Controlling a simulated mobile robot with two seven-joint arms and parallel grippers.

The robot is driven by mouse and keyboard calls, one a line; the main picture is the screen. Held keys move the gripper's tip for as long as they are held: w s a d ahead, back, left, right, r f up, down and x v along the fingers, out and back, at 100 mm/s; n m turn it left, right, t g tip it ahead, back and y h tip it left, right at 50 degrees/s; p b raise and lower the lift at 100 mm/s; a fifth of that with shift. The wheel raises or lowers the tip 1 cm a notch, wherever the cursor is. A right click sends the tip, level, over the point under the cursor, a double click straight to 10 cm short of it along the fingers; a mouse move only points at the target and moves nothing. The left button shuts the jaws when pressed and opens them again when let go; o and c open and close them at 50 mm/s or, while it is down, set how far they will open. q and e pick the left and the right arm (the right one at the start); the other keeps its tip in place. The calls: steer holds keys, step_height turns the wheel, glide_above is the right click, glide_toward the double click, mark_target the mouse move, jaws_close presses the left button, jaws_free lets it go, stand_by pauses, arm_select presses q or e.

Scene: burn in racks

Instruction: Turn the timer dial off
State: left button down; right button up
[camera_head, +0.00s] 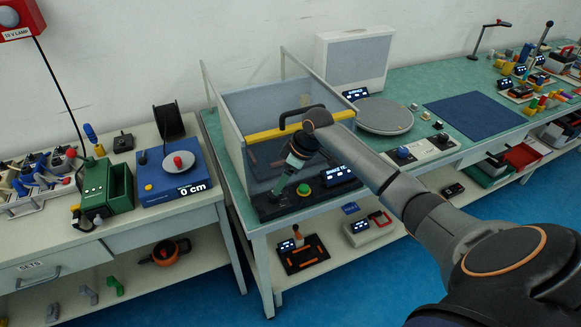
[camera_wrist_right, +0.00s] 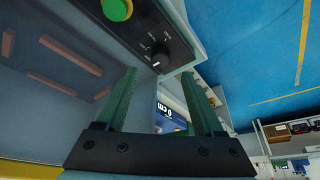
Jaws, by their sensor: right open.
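The dark timer dial (camera_wrist_right: 160,58) sits on the black control panel (camera_wrist_right: 143,33), with small white markings around it, in the right wrist view. Its pointer setting is too small to read. My left gripper is not in view.
A green button (camera_head: 304,189) and a lit display (camera_head: 338,176) are right of the gripper. The enclosure (camera_head: 233,120) has a yellow bar (camera_head: 262,135) and a dark handle close to my arm. A blue device (camera_head: 160,182) reading 0 cm stands on the left bench.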

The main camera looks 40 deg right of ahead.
steer(key=v, duration=0.6)
stand_by(0.4)
steer(key=s+a+f+g, duration=0.1)
steer(key=s+a+f, duration=1.1)
steer(key=s+a, duration=0.1)
steer(key=s+a+r+m+h, duration=0.1)
steer(key=s+a+m+h, duration=0.2)
steer(key=s, duration=1.1)
steer(key=w+a+f+t+y, duration=0.1)
steer(key=w+a+f+t, duration=0.1)
steer(key=f, duration=0.3)
steer(key=w+a+f+m+t+y, duration=0.1)
steer(key=w+a+f+t+y, duration=0.1)
steer(key=f+t, duration=0.2)
steer(key=shift+a+f, duration=0.3)
steer(key=shift+f, duration=0.5)
